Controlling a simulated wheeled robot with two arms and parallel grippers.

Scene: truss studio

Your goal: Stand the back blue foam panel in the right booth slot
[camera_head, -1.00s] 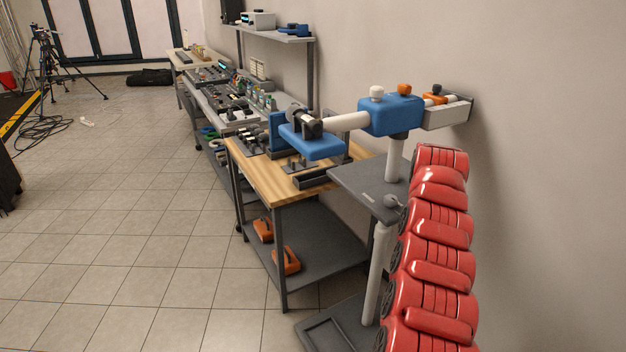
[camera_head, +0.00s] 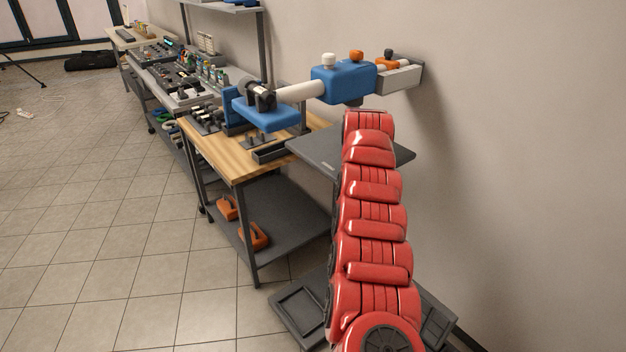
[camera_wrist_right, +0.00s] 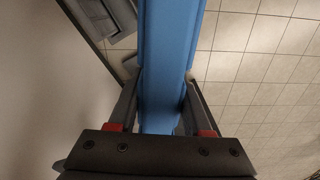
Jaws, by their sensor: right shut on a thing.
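In the right wrist view, my right gripper (camera_wrist_right: 161,90) is shut on a long blue panel (camera_wrist_right: 170,45), with one dark finger along each side of it. The panel runs up out of the top of that view, so its far end is hidden. Tiled floor shows to its right. I cannot tell from this which foam panel it is. In the head view, the panel and right gripper are not visible; only a red arm of mine rises at the right. I cannot make out the right booth slot. My left gripper is not in view.
A wooden-topped workbench (camera_head: 240,165) holds a blue jointed device (camera_head: 268,113) with a white tube. A dark stand (camera_head: 300,150) rises close behind my arm, beside the wall. Orange tools (camera_head: 252,236) lie on the lower shelf.

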